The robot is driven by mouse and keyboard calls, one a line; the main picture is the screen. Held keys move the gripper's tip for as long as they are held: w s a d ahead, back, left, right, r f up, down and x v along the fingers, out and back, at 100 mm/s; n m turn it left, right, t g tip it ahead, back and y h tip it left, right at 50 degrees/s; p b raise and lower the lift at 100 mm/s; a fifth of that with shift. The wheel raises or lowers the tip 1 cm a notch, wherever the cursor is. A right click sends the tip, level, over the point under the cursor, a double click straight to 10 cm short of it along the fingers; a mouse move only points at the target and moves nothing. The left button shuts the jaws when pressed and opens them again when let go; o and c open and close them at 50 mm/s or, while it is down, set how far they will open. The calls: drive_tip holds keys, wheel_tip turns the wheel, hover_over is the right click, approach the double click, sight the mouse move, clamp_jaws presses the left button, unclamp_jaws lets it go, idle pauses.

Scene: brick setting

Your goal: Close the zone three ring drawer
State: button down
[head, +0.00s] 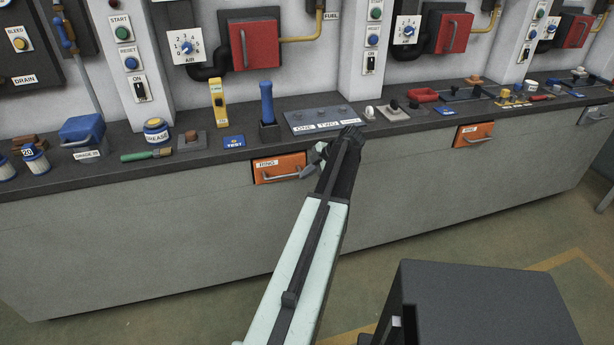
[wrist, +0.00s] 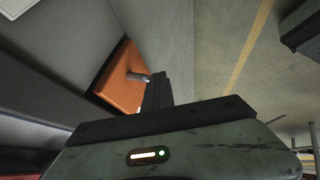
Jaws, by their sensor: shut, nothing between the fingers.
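An orange drawer (head: 280,168) with a label reading RING and a grey bar handle is in the counter front, left of my arm in the head view. In the wrist view its orange front (wrist: 122,90) and handle (wrist: 138,77) show beside my fingers. My gripper (wrist: 158,76) is shut and empty, with its fingertips close to the handle; I cannot tell whether they touch. In the head view my gripper (head: 313,162) is at the drawer's right side. How far the drawer stands out is unclear. No zone number is readable on it.
Another orange drawer (head: 473,134) is further right along the counter (head: 210,225). A grey plate (head: 322,120) reading ONE and TWO lies on the counter top, among a blue-handled lever (head: 267,105) and several small objects.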

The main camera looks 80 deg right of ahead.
drive_tip(key=s+a+r+p, duration=0.4)
drive_tip(key=s+r+p, duration=0.3)
drive_tip(key=s, duration=0.1)
drive_tip(key=shift+s+a, duration=0.3)
drive_tip(key=shift+s, duration=0.05)
